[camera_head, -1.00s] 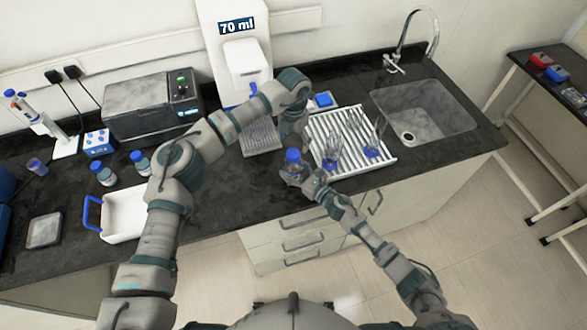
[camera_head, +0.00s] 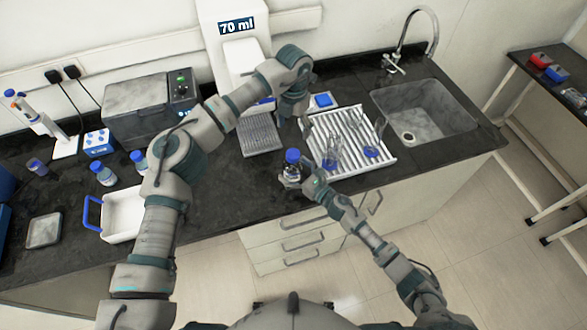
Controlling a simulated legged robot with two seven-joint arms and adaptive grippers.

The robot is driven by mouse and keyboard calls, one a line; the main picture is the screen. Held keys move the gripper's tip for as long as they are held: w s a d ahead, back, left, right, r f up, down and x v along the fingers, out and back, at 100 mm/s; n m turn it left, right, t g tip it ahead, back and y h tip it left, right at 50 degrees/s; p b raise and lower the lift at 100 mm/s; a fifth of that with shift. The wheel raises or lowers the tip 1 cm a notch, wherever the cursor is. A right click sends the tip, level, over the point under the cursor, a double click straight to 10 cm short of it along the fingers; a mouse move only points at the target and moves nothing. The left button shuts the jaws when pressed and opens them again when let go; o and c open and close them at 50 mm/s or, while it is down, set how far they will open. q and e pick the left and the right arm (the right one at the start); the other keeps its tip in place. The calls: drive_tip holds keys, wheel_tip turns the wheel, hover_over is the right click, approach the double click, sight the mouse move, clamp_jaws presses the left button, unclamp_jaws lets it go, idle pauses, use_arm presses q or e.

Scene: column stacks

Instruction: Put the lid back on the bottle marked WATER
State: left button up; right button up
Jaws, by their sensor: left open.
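A small clear bottle (camera_head: 291,171) stands near the counter's front edge, with a blue lid (camera_head: 292,156) on its top. Its marking is too small to read. My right gripper (camera_head: 293,182) is at the bottle's lower part and appears shut around it; the fingers are partly hard to make out. My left gripper (camera_head: 304,129) points down, open and empty, behind and above the blue lid, apart from it.
A white ribbed rack (camera_head: 345,121) with glassware stands right of the bottle, and a sink (camera_head: 425,115) beyond it. A dispenser reading 70 ml (camera_head: 237,45) stands behind. Two blue-capped bottles (camera_head: 104,174) (camera_head: 139,161) and a white tray (camera_head: 122,215) are at left.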

drive_tip(key=v, duration=1.2)
drive_tip(key=shift+w+d, duration=0.1)
idle(0.4)
